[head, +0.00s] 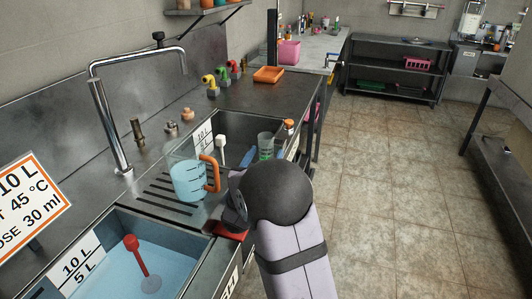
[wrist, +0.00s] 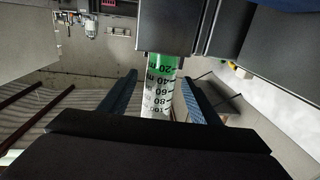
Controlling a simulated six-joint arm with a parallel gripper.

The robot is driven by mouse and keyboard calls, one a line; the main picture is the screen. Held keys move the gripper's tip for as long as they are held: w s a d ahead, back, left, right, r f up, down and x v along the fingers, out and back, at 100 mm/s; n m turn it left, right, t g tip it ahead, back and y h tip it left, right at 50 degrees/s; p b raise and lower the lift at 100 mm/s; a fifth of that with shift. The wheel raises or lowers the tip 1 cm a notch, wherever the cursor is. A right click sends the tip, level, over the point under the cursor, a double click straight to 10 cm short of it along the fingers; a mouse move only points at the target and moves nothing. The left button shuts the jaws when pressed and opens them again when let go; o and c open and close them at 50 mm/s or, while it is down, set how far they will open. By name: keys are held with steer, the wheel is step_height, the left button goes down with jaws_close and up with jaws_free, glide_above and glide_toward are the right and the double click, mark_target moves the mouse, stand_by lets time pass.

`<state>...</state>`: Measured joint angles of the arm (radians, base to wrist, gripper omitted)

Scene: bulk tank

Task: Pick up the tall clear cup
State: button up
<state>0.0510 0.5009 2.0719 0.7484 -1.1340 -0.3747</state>
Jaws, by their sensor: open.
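The tall clear cup (head: 265,142) has dark volume marks and green at its low end. In the head view it appears upright at the right part of the far sink basin; what its base rests on is hidden. In the wrist view the cup (wrist: 160,98) lies between the two blue-padded fingers of my gripper (wrist: 158,84). The fingers are open, one on each side, with a gap visible beside the cup. In the head view my wrist hides most of the gripper; a blue finger shows left of the cup.
A clear jug (head: 188,178) with an orange handle and blue liquid stands on the drainboard left of my wrist. A tall faucet (head: 105,120) rises behind the near basin, which holds water and a red-handled tool (head: 137,258). An orange tray (head: 268,75) sits on the counter beyond.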

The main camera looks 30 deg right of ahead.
steer(key=shift+x, duration=2.4)
steer(key=shift+c, duration=0.4)
steer(key=c, duration=1.1)
steer(key=shift+r, duration=0.25)
step_height(320, 180, up, 9)
steer(key=p, duration=0.1)
steer(key=shift+r, duration=0.25)
